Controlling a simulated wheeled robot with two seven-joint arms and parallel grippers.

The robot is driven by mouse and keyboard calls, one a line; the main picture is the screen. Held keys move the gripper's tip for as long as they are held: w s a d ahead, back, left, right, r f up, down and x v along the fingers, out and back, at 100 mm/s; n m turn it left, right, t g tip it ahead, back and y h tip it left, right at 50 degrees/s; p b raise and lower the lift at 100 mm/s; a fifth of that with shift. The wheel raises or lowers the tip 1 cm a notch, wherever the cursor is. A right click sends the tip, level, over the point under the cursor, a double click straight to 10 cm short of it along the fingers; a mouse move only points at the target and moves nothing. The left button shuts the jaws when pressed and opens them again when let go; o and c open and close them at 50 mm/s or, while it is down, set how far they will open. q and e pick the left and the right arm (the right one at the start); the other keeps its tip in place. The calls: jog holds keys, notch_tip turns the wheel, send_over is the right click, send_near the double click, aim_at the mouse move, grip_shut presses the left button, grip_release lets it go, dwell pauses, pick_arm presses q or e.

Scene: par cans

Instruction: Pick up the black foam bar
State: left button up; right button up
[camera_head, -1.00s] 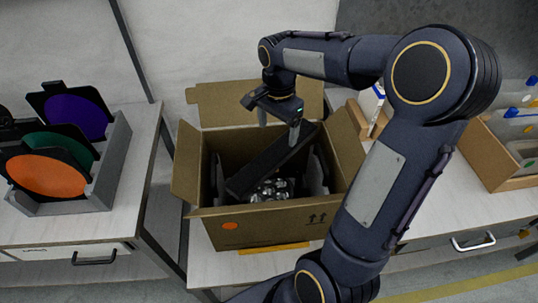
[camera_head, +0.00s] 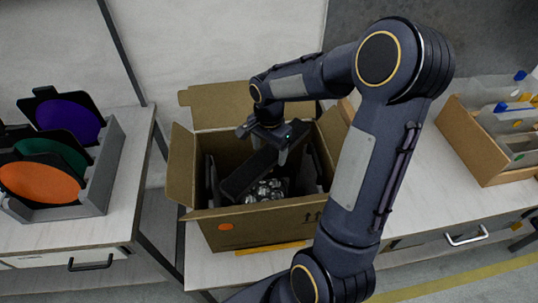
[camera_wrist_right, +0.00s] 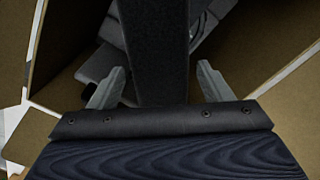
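The black foam bar (camera_head: 243,179) lies tilted inside an open cardboard box (camera_head: 262,231) in the head view. My right gripper (camera_head: 268,147) is over the bar's upper right end, inside the box opening. In the right wrist view the bar (camera_wrist_right: 156,50) runs between the two fingers of the right gripper (camera_wrist_right: 158,84). The fingers are open, one on each side of the bar, with a small gap visible at both sides. My left gripper is not in view.
A shiny silver-grey object (camera_head: 268,191) lies in the box beneath the bar. The box's flaps stand open around it. A grey rack (camera_head: 107,165) with coloured discs is at left. Another open box (camera_head: 464,145) with several upright sheets is at right.

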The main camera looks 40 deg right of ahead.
aim_at(269, 152)
jog(key=c, duration=0.9)
notch_tip(269, 152, up, 10)
jog(key=shift+r, duration=0.1)
